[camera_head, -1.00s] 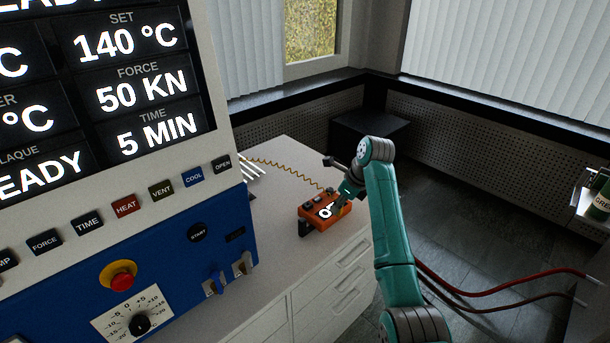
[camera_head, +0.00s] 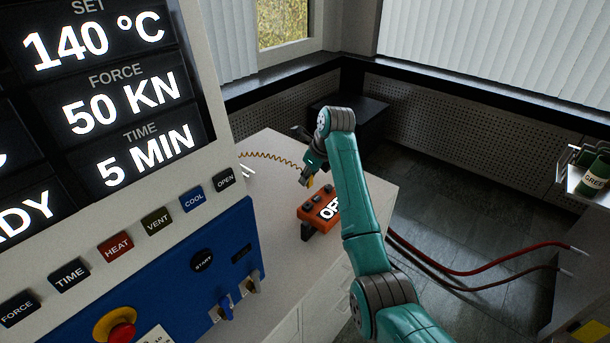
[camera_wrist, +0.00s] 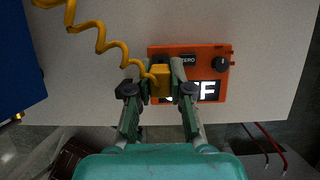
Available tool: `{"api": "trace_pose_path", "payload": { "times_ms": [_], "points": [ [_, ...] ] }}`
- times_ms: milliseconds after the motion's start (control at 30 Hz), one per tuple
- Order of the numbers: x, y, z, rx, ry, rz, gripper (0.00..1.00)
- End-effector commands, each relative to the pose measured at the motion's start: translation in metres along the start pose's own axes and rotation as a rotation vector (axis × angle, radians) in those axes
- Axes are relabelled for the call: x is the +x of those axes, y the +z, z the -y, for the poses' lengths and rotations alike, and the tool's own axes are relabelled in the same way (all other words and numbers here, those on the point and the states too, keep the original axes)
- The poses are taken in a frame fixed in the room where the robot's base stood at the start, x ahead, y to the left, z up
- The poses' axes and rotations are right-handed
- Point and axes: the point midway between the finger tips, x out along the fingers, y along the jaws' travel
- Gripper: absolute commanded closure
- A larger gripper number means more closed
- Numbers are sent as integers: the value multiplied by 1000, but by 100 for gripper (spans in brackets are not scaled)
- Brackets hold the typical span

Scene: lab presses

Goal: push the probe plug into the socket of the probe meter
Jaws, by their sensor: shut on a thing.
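The probe meter (camera_head: 312,214) is an orange box on the pale bench top, with dark controls and a lit display reading OFF. In the wrist view the meter (camera_wrist: 199,53) shows a ZERO button and a black knob at its right. My gripper (camera_head: 307,180) is shut on the yellow probe plug (camera_wrist: 160,84). In the head view the plug (camera_head: 311,183) is small and appears just above the meter's far side. In the wrist view my gripper (camera_wrist: 160,88) and the plug cover the meter's left part. I cannot make out the socket, nor whether the plug touches the meter.
A coiled yellow cord (camera_wrist: 103,42) runs from the plug to the left across the bench. The large press (camera_head: 215,255) with its blue control panel stands at the left. The bench top (camera_wrist: 230,20) behind the meter is clear. Red hoses (camera_head: 465,272) lie at the right.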

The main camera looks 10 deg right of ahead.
Motion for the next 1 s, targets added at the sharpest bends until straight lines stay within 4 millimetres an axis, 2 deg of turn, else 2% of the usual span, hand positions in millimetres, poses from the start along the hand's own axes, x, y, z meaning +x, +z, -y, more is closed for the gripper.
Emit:
{"api": "trace_pose_path", "payload": {
  "times_ms": [267, 700, 1000],
  "points": [
    [4, -1, 0, -1, 7, 5, 100],
    [37, -14, 0, -1, 7, 4, 100],
    [52, -20, 0, -1, 6, 6, 100]
  ]
}}
